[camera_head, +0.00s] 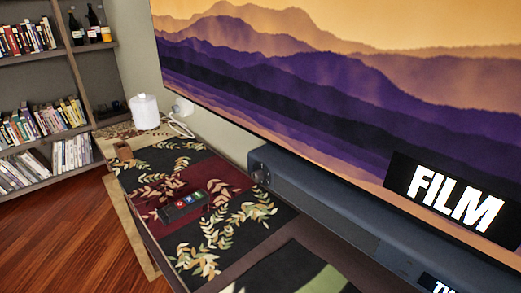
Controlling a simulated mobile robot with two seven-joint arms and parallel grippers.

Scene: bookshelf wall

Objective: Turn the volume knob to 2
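A long dark grey-blue bar-shaped device (335,203) sits under the big screen and looks like a soundbar. Its left end is dark, with a small round feature (259,175) that may be the volume knob. Any markings or setting on it are too small to read. Neither of my grippers is in view.
A large screen (330,80) hangs above. A bookshelf (85,95) stands left; the wooden floor (75,240) is clear.

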